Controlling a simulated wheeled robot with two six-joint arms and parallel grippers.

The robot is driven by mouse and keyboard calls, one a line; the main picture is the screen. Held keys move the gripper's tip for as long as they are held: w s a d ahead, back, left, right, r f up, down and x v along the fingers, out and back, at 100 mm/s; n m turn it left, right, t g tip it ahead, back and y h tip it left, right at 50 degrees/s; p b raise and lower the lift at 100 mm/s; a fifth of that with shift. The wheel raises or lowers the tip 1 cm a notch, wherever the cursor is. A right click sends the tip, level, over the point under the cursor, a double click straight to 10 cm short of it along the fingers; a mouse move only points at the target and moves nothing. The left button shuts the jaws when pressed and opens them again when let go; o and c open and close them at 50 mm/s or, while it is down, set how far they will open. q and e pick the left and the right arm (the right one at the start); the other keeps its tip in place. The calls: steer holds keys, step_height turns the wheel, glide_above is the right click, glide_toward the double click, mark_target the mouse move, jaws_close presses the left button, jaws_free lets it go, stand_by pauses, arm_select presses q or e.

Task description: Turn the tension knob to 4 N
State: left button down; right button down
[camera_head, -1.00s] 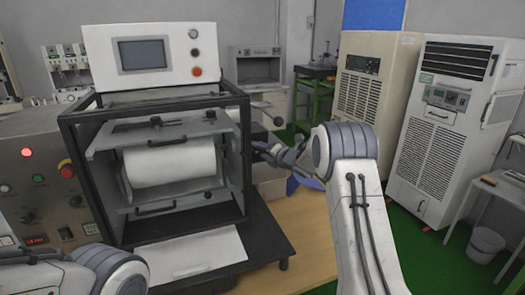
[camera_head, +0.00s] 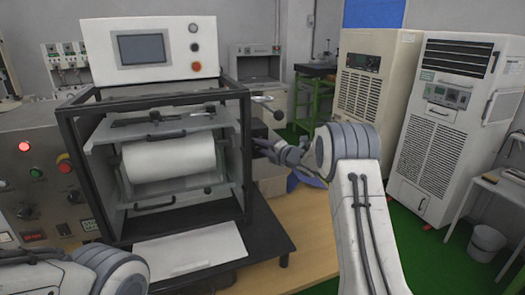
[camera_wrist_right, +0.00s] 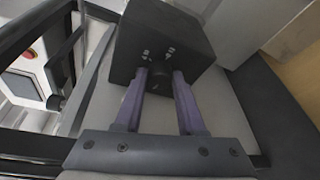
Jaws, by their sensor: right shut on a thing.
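The tension knob (camera_wrist_right: 160,80) is a small dark knob on the face of a black box (camera_wrist_right: 172,30), seen in the right wrist view. Small white marks stand on the box around the knob, too small to read surely. My right gripper (camera_wrist_right: 164,76) has its two purple-grey fingers on either side of the knob and is shut on it. In the head view, my right gripper (camera_head: 266,147) reaches the right side of the test machine (camera_head: 240,165), and the knob is hard to make out there. My left arm shows at the lower left; its gripper is out of view.
The machine's black frame holds a white roller (camera_head: 168,159), with a control panel (camera_head: 142,50) on top. A control box (camera_head: 40,180) with lit red lamps stands at the left. A white plate (camera_head: 190,250) lies in front. Wooden table (camera_head: 315,235) is clear at the right.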

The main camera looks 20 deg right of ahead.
steer(key=m+b, duration=0.2)
steer(key=f+m+t+b, duration=0.1)
steer(key=m+b, duration=0.1)
steer(key=m, duration=0.1)
steer(key=shift+d+y, duration=0.15)
steer(key=shift+y, duration=0.25)
steer(key=m+b, duration=0.1)
steer(key=m, duration=0.1)
steer(key=m+t+b, duration=0.1)
steer(key=b, duration=0.1)
steer(key=m+t+b, duration=0.1)
steer(key=m, duration=0.1)
steer(key=shift+f+m+b, duration=0.25)
steer(key=shift+m+b, duration=0.05)
steer(key=shift+b, duration=0.1)
steer(key=shift+a+f+m+t+h+b, duration=0.15)
steer(key=shift+m+t+h+b, duration=0.4)
steer(key=shift+m+b, duration=1.05)
steer(key=shift+a+r+m+t+h+b, duration=0.1)
steer(key=shift+m+t+h+b, duration=0.5)
steer(key=shift+m, duration=1.95)
steer(key=shift+a+f+m+t+h+b, duration=0.2)
steer(key=shift+m+h+b, duration=0.85)
steer(key=shift+m, duration=1)
steer(key=shift+r, duration=0.15)
steer(key=c, duration=0.5)
jaws_free()
steer(key=shift+r, duration=0.1)
